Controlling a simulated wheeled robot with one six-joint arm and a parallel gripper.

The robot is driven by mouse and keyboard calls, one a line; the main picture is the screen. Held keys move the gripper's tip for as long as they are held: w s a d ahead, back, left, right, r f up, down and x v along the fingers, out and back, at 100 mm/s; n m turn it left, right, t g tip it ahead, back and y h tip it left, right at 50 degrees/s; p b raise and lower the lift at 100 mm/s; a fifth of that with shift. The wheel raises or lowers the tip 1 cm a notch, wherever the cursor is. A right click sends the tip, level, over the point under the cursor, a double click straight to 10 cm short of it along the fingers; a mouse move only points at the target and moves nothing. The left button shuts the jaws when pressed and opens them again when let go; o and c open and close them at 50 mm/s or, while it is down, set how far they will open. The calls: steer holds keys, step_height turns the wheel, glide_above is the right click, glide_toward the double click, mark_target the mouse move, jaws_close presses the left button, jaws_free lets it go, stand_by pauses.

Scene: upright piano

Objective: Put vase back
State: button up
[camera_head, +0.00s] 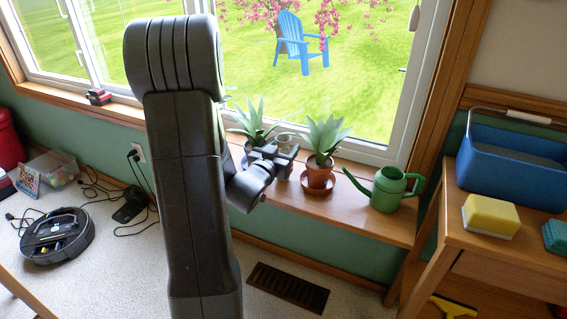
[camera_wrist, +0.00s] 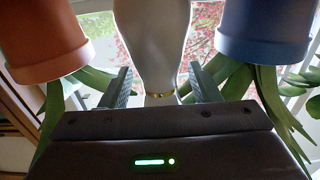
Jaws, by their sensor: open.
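A pale grey-white vase (camera_wrist: 153,45) with a gold band stands between two potted plants on the windowsill. The wrist view shows it upside down, its narrower gold-banded end toward my gripper. In the head view only a small part of the vase (camera_head: 286,138) shows behind my gripper (camera_head: 287,158). My gripper is open, with its fingers (camera_wrist: 160,82) on either side of the vase's narrow part in the wrist view. I cannot tell whether they touch it. The vase's base is hidden.
A terracotta-potted plant (camera_head: 319,175) and a blue-potted plant (camera_wrist: 265,35) flank the vase closely. A green watering can (camera_head: 388,190) stands farther right on the sill (camera_head: 350,212). The table at right holds a blue caddy (camera_head: 510,160) and a yellow sponge (camera_head: 490,215).

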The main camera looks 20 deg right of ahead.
steer(key=shift+c, duration=0.5)
jaws_close()
